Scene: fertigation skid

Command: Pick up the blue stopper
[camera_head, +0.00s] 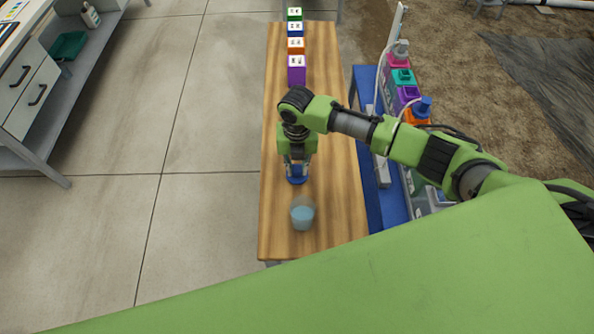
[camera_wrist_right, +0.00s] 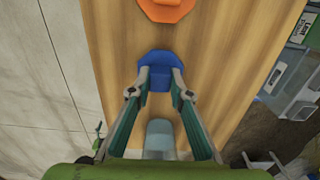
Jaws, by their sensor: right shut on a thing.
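The blue stopper (camera_head: 297,180) is at the wooden bench's middle, under my right gripper (camera_head: 297,168). In the right wrist view the blue stopper (camera_wrist_right: 160,63) sits between the two fingertips of my right gripper (camera_wrist_right: 160,80), which is shut on its near part. Its wider part shows beyond the fingertips. I cannot tell whether it still touches the bench. My left gripper is not in view.
A clear cup of bluish liquid (camera_head: 302,215) stands on the bench (camera_head: 340,215) close to the gripper. An orange piece (camera_wrist_right: 166,8) lies beyond the stopper. Several coloured boxes (camera_head: 296,70) line the bench's far end. A blue-based skid (camera_head: 368,90) stands at right.

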